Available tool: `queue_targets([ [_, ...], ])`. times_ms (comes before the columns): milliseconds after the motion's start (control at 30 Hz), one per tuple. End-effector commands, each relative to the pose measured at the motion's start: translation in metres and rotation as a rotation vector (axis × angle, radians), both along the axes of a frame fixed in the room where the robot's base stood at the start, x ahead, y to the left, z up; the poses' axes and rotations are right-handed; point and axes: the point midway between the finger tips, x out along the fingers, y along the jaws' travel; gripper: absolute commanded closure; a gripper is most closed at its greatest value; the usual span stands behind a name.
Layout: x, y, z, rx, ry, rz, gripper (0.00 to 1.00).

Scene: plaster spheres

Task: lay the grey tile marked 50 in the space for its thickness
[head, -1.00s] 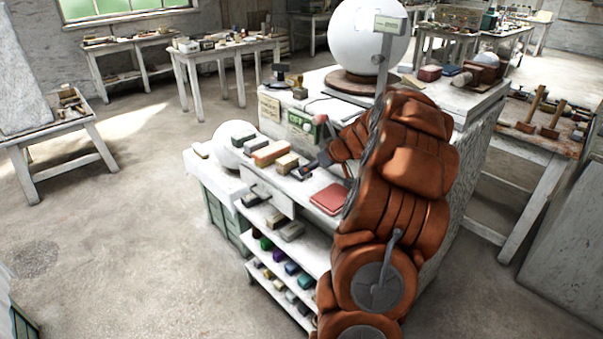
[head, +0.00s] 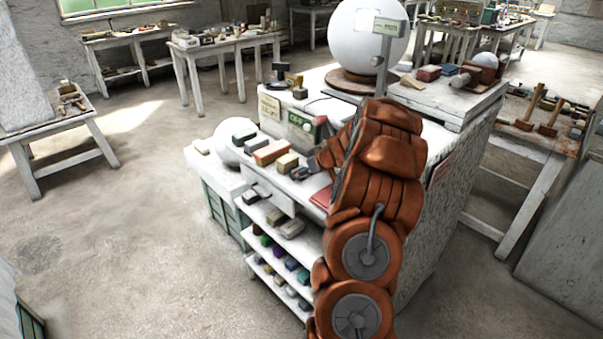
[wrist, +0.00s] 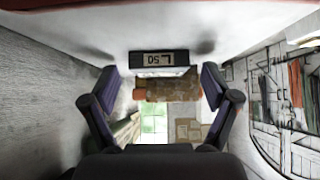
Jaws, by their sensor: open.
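In the wrist view a dark grey tile (wrist: 158,60) with a pale label that seems to read 50 lies ahead of my gripper (wrist: 160,78). The two fingers are spread wide, one to each side of it, and I see no contact. In the head view my gripper (head: 322,160) is low over the right end of a row of tiles, partly hidden by my arm. A dark grey tile (head: 300,173) lies by the fingers on the white top (head: 262,180). I cannot make out a space for the tile.
A red pad (head: 321,197) lies in front, partly behind my arm. Shelves below hold several blocks.

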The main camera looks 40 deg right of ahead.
Motion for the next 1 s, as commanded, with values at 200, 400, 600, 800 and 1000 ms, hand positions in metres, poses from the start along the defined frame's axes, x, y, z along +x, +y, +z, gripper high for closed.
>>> queue_targets([
  [200, -0.0002, -0.0001, -0.0001, 0.000, 0.000, 0.000, 0.32],
  [400, -0.0002, -0.0001, 0.0001, 0.000, 0.000, 0.000, 0.53],
  [600, -0.0003, 0.0000, 0.0000, 0.000, 0.000, 0.000, 0.74],
  [800, -0.0003, 0.0000, 0.0000, 0.000, 0.000, 0.000, 0.89],
  [1000, -0.0001, -0.0002, 0.0024, -0.001, -0.001, 0.001, 0.89],
])
